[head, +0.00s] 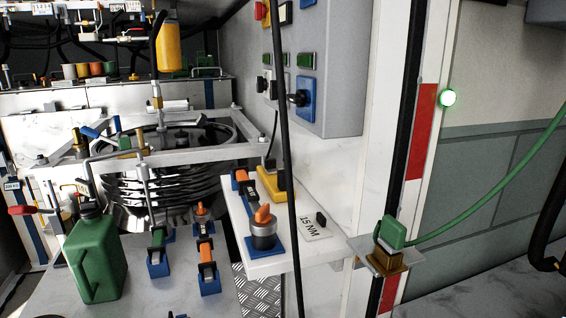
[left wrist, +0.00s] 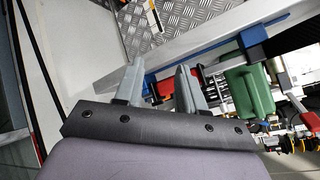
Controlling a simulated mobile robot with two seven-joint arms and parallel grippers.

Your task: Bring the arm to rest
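My left gripper (left wrist: 160,72) shows only in the left wrist view. Its two grey fingers stand apart with nothing held between them. Neither gripper nor arm shows in the head view, and my right gripper is in no view. A dark ribbed round tank (head: 175,182) stands at the left of the head view under a pale metal frame (head: 185,153). A green canister (head: 97,262) stands in front of it; a green body (left wrist: 250,92) right of the fingers in the left wrist view looks like the same canister.
A white shelf (head: 283,262) marked 15 NM carries an orange-and-black tool (head: 263,228). A black cable (head: 287,150) hangs before it. A grey control box (head: 335,70) is on the wall. A green connector (head: 392,233) with a hose sits on the post's bracket.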

